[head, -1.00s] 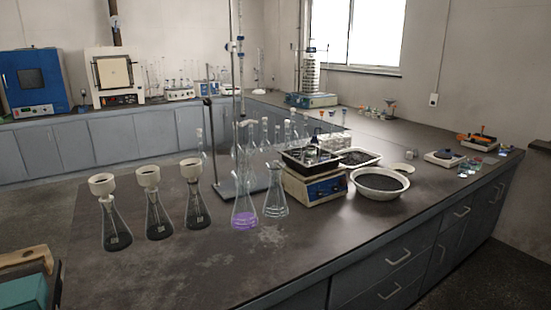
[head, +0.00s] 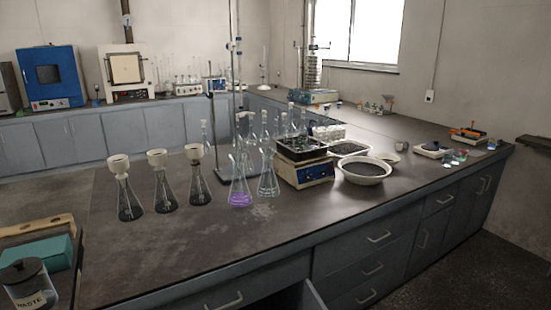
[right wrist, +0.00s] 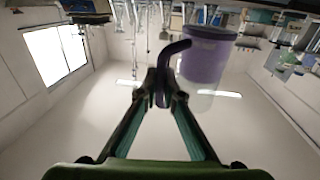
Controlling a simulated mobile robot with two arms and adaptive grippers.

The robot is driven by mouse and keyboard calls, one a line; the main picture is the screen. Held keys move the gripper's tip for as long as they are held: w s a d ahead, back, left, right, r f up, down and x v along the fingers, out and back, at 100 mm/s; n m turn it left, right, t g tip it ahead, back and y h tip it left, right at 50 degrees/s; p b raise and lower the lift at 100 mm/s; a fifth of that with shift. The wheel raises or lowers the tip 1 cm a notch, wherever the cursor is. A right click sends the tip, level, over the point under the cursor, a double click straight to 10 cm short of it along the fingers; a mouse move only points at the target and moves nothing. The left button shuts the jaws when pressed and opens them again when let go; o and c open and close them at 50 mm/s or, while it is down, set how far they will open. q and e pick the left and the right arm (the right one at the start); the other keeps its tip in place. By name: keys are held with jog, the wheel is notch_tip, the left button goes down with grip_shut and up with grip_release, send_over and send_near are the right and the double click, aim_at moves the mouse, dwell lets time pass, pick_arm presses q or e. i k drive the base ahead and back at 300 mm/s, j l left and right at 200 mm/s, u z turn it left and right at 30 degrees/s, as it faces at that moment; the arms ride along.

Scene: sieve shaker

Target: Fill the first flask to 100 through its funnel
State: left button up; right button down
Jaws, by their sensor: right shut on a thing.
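Three conical flasks with white funnels in their necks stand in a row at the left of the bench: the left flask (head: 130,205), the middle flask (head: 164,195) and the right flask (head: 199,188). Each looks dark inside. In the right wrist view, which is upside down, my right gripper (right wrist: 162,90) is shut on the curved dark handle of a clear jug (right wrist: 207,58) with purple contents. The jug is off the bench. Neither gripper shows in the head view.
A flask with purple liquid (head: 240,198) and a clear flask (head: 267,180) stand mid-bench by a burette stand. A balance (head: 306,174) and a white bowl (head: 363,178) are to their right. A waste jar (head: 28,285) is at lower left. The front bench is clear.

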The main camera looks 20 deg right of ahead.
aim_at(268, 159)
jog(key=k+u, duration=0.2)
jog(key=k, duration=0.15)
jog(key=k+j+u, duration=0.25)
jog(key=k+l+u, duration=0.1)
jog(key=u, duration=1.05)
jog(key=l+u, duration=0.1)
jog(key=u, duration=0.25)
jog(key=l+u, duration=0.1)
jog(key=u, duration=0.25)
jog(key=k+u, duration=0.1)
jog(key=u, duration=0.25)
jog(key=k+l, duration=0.3)
jog(key=l, duration=0.2)
jog(key=k+l, duration=0.65)
jog(key=l, duration=0.3)
jog(key=k+l, duration=0.35)
jog(key=l, duration=0.15)
jog(key=k+l, duration=0.3)
jog(key=l, duration=0.15)
jog(key=k+l, duration=0.3)
jog(key=l, duration=0.2)
jog(key=k+l, duration=0.65)
jog(key=l, duration=0.3)
